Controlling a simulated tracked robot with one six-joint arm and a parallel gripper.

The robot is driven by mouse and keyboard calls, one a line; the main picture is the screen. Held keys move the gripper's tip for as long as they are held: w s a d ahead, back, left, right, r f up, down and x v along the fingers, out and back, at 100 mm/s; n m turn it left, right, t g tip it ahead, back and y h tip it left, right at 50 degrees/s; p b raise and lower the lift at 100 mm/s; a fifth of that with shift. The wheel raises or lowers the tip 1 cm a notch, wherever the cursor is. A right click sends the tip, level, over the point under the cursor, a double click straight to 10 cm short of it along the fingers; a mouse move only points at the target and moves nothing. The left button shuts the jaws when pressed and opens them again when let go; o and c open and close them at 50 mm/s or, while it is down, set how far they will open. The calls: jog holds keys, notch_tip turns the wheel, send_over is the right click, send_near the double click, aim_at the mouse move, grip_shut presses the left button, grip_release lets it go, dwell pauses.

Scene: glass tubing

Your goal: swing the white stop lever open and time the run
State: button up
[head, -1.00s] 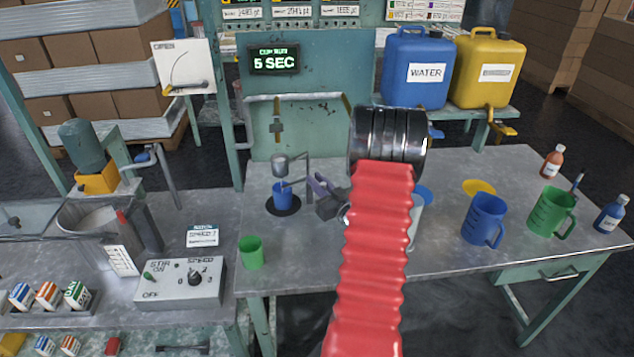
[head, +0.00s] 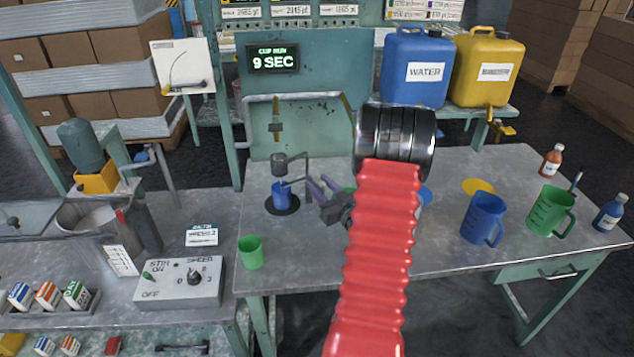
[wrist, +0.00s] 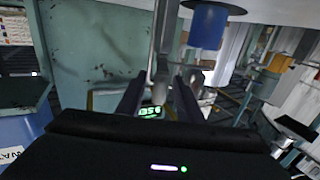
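The grey metal flow cup (head: 283,163) is held by a bent stand on the bench, above a blue cup (head: 281,194) on a round dark mat. The blue cup also shows in the wrist view (wrist: 207,27). I cannot clearly make out the white stop lever. My gripper (head: 312,187) is just right of the flow cup. In the wrist view my gripper (wrist: 160,80) has its fingers apart, with a pale metal bar in line with the gap; I cannot tell its depth. The green timer display (head: 274,59) reads 9 SEC.
A small green cup (head: 251,252) stands at the bench's front left. A blue jug (head: 484,218) and a green jug (head: 550,211) stand at the right. A switch box (head: 181,283) sits on the left bench. Bench in front of the blue jug is clear.

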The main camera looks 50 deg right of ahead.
jog(key=v, duration=1.1)
jog(key=shift+s, duration=0.3)
jog(key=shift+a, duration=0.1)
